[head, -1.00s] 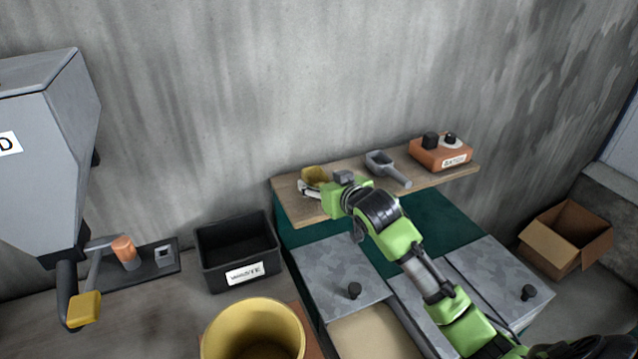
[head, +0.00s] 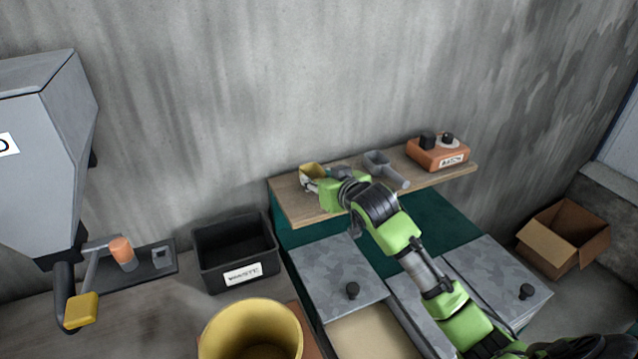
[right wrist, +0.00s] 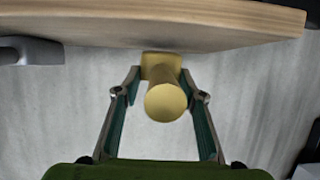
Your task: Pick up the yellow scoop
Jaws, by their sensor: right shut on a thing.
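The yellow scoop (head: 311,170) is at the left end of the wooden shelf (head: 290,193), partly hidden behind my right gripper in the head view. In the right wrist view the scoop's round yellow handle end (right wrist: 166,102) points at the camera between the two fingers. My right gripper (head: 312,184) is at the scoop, shut on its handle. In the right wrist view the shelf's wooden board (right wrist: 200,22) runs across the top, close to the scoop. My left gripper is not in view.
A grey scoop (head: 383,167) lies on the shelf right of my gripper, with an orange box (head: 437,154) beyond it. Below are lidded bins (head: 335,272), a black bin (head: 234,255) and a yellow bucket (head: 252,325). A cardboard box (head: 565,240) stands at right.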

